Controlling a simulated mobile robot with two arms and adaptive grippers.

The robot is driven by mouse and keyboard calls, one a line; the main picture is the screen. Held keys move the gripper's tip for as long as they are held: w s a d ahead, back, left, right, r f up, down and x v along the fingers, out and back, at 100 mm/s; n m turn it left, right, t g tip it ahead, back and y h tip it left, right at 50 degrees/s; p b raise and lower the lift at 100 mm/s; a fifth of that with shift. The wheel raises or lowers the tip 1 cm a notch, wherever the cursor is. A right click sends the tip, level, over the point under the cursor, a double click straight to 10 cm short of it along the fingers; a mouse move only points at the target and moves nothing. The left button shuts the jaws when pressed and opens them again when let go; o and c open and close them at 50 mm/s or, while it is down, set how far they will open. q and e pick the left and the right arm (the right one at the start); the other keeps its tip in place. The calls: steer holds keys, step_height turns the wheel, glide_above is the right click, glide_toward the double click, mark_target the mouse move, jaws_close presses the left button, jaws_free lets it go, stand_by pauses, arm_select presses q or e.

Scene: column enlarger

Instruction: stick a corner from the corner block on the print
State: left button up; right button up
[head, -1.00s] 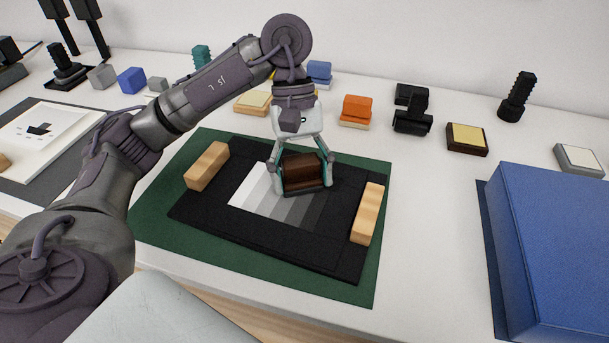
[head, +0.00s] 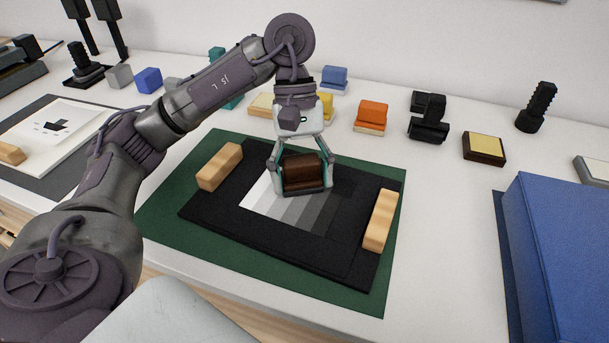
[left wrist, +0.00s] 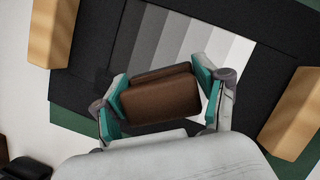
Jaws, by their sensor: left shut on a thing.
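My left gripper (head: 303,188) is shut on a brown block (head: 304,168) with a rounded top and a dark lower edge. It holds the block over the upper part of the print (head: 273,205), a sheet of grey steps from white to dark. In the left wrist view the brown block (left wrist: 160,101) sits between the teal-lined fingers and hides part of the print (left wrist: 160,35). I cannot tell if the block touches the print. No separate corner is visible, and I cannot tell whether the brown block is the corner block. My right gripper is not in view.
The print lies on a black board (head: 325,258) on a green mat (head: 345,295). Wooden blocks stand at its left (head: 219,166) and right (head: 381,221). Behind are an orange block (head: 372,114) and a brown pad (head: 484,148). A large blue box (head: 560,250) fills the right.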

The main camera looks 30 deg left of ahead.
arm_select(q)
steer(key=shift+w, duration=0.1)
steer(key=shift+w+a, duration=0.1)
steer(key=shift+w, duration=0.55)
steer(key=shift+w, duration=0.1)
